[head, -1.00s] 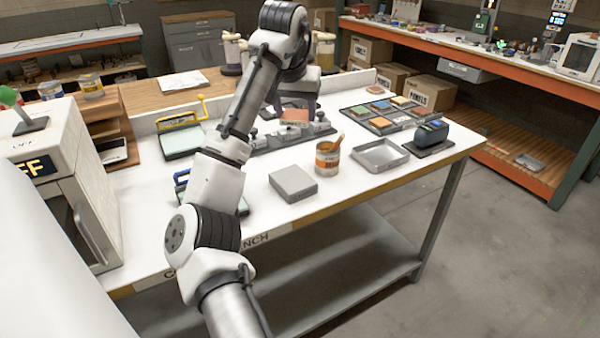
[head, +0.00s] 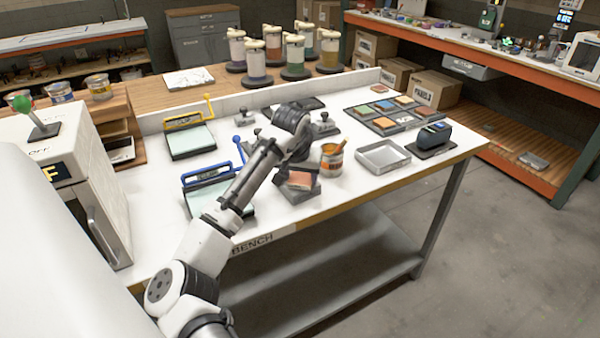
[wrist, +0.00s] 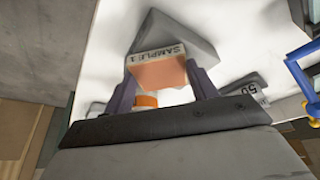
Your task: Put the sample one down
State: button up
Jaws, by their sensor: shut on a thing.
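Sample one (head: 300,180) is a small block with a salmon-pink face. In the wrist view it shows its pale edge marked "SAMPLE 1" (wrist: 158,70). My gripper (wrist: 162,80) is shut on it, one finger on each side. In the head view the arm partly hides the gripper. A grey square block (head: 302,194) stands near the front edge of the white bench, and sample one is over it. The grey block also shows behind the sample in the wrist view (wrist: 192,32). I cannot tell whether the two touch.
A dark rack of coloured samples (head: 388,123) and a dark device (head: 434,137) are farther right. A blue-handled press (head: 210,177) stands left.

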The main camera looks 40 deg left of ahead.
jog(key=o, duration=1)
jog(key=shift+f, duration=0.1)
